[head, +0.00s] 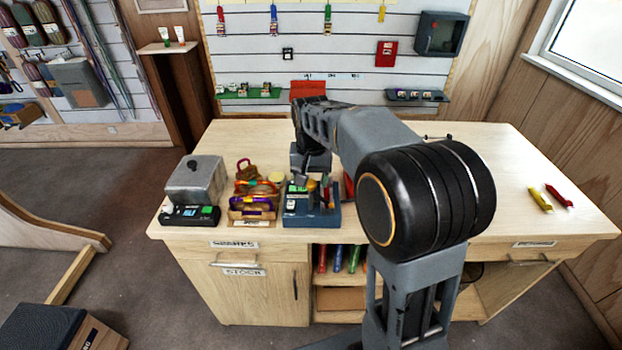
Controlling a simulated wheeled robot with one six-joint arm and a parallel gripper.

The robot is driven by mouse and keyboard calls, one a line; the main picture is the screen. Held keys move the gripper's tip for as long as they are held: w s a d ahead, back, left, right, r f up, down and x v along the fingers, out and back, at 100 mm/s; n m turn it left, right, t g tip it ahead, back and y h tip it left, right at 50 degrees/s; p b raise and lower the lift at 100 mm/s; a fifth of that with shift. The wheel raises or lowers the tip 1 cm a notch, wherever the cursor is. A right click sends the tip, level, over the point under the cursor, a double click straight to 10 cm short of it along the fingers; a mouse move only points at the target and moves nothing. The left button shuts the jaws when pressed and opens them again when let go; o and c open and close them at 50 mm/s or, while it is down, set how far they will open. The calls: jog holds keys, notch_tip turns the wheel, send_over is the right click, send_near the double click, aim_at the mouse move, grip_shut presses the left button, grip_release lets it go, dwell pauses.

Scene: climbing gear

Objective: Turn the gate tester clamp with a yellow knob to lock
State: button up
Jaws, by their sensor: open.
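The gate tester appears to be the blue box (325,218) on the counter, at the front edge left of centre. A small yellow-orange knob (312,185) shows on its top. My gripper (304,181) points down over the tester, with its fingers open right beside the knob. At this size I cannot tell whether a finger touches the knob. The clamp itself is partly hidden by my gripper and wrist, and its turn angle cannot be read.
Left of the tester stand a wooden holder (243,214) with coloured carabiners and a black device (190,216) before a grey box (193,178). My arm hides the counter's middle. Yellow (541,199) and red (559,196) tools lie on the otherwise clear right side.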

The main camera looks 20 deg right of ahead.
jog(key=shift+f, duration=0.15)
grip_shut()
dwell(0.5)
